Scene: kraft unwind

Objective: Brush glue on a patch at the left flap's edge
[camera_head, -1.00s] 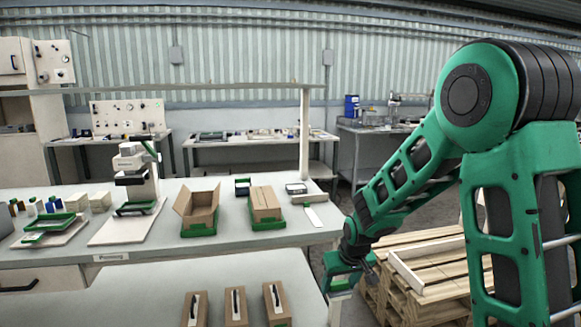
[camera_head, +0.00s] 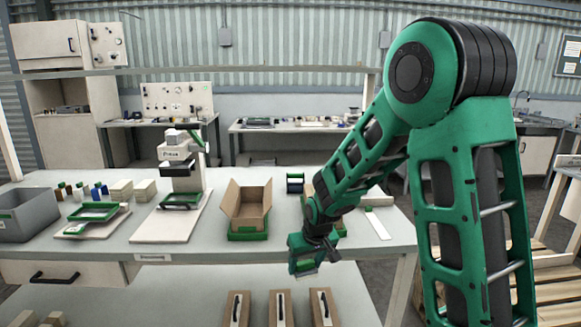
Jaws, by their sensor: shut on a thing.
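An open cardboard box (camera_head: 248,222) sits in a green base on the table, its flaps standing up. Its left flap (camera_head: 231,198) leans outward to the left. My gripper (camera_head: 306,266) is at the table's front edge, to the right of and nearer than the box, and apart from it. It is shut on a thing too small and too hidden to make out. No brush or glue can be picked out clearly.
A press-like device (camera_head: 183,165) stands left of the box. A green tray (camera_head: 94,212), small blocks and a grey bin (camera_head: 25,215) are farther left. Several brown boxes with dark handles (camera_head: 280,308) stand in front, lower down. My arm covers the table right of the box.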

